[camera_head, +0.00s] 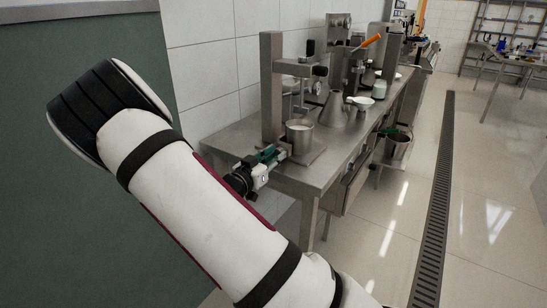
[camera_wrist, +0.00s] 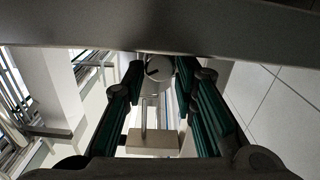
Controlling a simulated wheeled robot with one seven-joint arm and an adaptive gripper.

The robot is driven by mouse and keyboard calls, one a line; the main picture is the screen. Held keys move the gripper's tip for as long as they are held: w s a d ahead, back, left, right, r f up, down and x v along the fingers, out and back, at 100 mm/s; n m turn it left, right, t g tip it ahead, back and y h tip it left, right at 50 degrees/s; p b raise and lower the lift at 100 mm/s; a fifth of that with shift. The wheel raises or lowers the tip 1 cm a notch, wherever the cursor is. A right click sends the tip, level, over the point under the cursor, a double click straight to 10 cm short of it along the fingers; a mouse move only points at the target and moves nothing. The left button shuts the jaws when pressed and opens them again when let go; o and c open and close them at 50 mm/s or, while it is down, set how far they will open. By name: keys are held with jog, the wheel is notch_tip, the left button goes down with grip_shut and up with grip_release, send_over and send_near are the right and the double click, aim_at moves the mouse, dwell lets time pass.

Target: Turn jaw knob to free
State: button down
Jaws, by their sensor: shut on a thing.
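The jaw knob (camera_wrist: 158,67) is a round grey disc with a dark mark on its face, in the upper middle of the wrist view. My gripper (camera_wrist: 158,76) has a green-lined finger on each side of it and is shut on it. In the head view my gripper (camera_head: 272,155) is at the front edge of the steel bench, beside a steel pot (camera_head: 299,136). The knob cannot be made out there. Its turn angle is unclear.
A steel column (camera_head: 271,88) with a side arm stands just behind my gripper. A conical flask (camera_head: 334,108), a white bowl (camera_head: 360,102) and other equipment stand farther along the bench (camera_head: 318,172). A bucket (camera_head: 397,147) is beside it.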

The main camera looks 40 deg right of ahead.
jog(key=m+b, duration=0.2)
jog(key=m, duration=0.3)
jog(key=shift+f, duration=0.1)
jog(key=shift+s+m+b, duration=0.1)
jog(key=shift+m+b, duration=1.35)
jog(key=shift+m, duration=0.85)
jog(key=c, duration=1.3)
grip_release()
